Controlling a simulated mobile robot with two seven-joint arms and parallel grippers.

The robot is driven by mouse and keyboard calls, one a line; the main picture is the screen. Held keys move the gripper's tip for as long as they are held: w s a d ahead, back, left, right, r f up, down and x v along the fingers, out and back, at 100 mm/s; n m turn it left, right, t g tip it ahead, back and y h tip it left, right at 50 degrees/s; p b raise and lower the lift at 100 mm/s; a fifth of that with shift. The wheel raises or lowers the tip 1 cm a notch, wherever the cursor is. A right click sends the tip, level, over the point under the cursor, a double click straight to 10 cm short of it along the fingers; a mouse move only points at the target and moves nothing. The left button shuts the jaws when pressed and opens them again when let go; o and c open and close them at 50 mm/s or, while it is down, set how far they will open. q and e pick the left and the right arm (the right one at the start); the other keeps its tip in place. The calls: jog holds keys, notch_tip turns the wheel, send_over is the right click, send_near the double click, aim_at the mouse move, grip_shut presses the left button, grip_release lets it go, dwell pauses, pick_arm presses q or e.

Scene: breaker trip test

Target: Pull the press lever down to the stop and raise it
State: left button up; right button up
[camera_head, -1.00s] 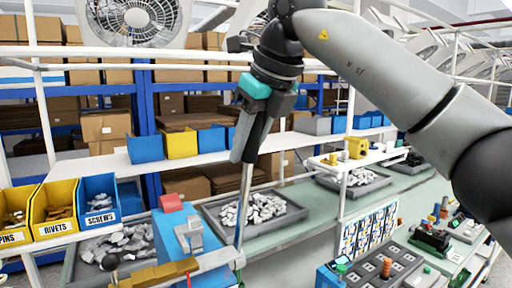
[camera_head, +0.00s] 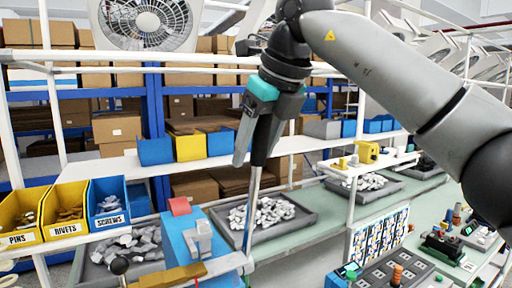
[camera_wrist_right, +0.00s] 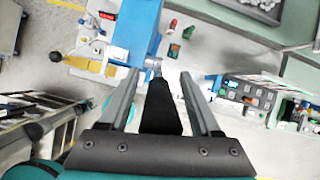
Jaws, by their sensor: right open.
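The press lever (camera_head: 254,195) is a slim metal rod with a black grip (camera_head: 261,140). It stands nearly upright, leaning slightly right at the top, from the blue press (camera_head: 178,237) on the bench. My right gripper (camera_head: 257,155) comes from above, with its grey fingers open on either side of the black grip. In the right wrist view the grip (camera_wrist_right: 161,108) lies between the two fingers (camera_wrist_right: 160,74), with a gap visible on both sides. The rod is mostly hidden there behind the grip. My left gripper is not in view.
Labelled yellow and blue bins (camera_head: 109,204) stand at the left. A black ball knob (camera_head: 119,266) and brass-coloured bar (camera_head: 168,276) are by the press. A white rail (camera_head: 350,215) stands further right.

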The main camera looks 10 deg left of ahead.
jog(key=shift+r, duration=0.1)
jog(key=v, duration=1.5)
jog(key=shift+s+d, duration=0.1)
